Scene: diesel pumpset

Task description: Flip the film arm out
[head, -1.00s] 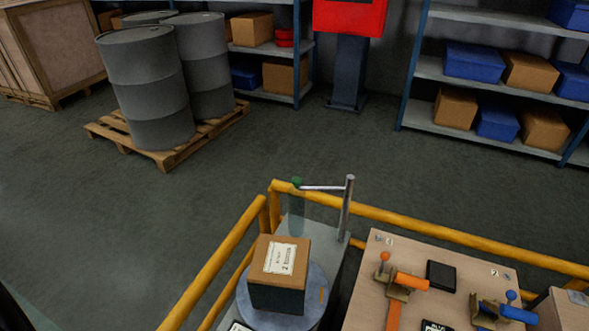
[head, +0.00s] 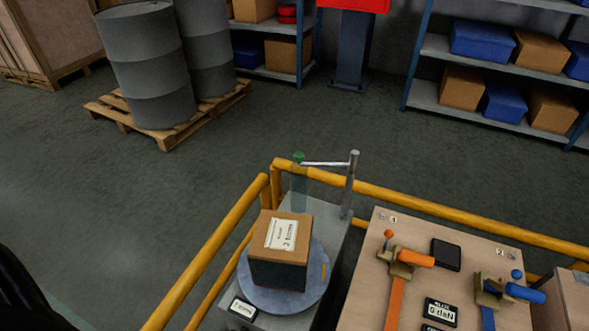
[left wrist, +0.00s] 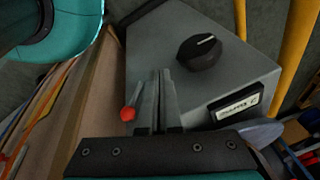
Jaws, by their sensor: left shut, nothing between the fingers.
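The film arm (head: 325,164) is a thin metal bar reaching left from the top of an upright metal post (head: 348,188), with a green knob (head: 298,158) at its free end. A translucent strip of film (head: 299,192) hangs below the knob. A labelled brown box (head: 280,264) sits on the round grey turntable (head: 315,287) in front of it. My left gripper (left wrist: 158,75) is shut and empty in the left wrist view, over a grey housing (left wrist: 185,20) with a black dial (left wrist: 200,51). My right gripper is not in view.
Yellow rails (head: 440,208) run behind and left of the station. A wooden strap bench (head: 372,270) with orange and blue ratchets stands right. A red button (left wrist: 128,114) shows beside my left fingers, and a small display (left wrist: 236,106) on the housing. Drums on a pallet (head: 180,126) stand beyond.

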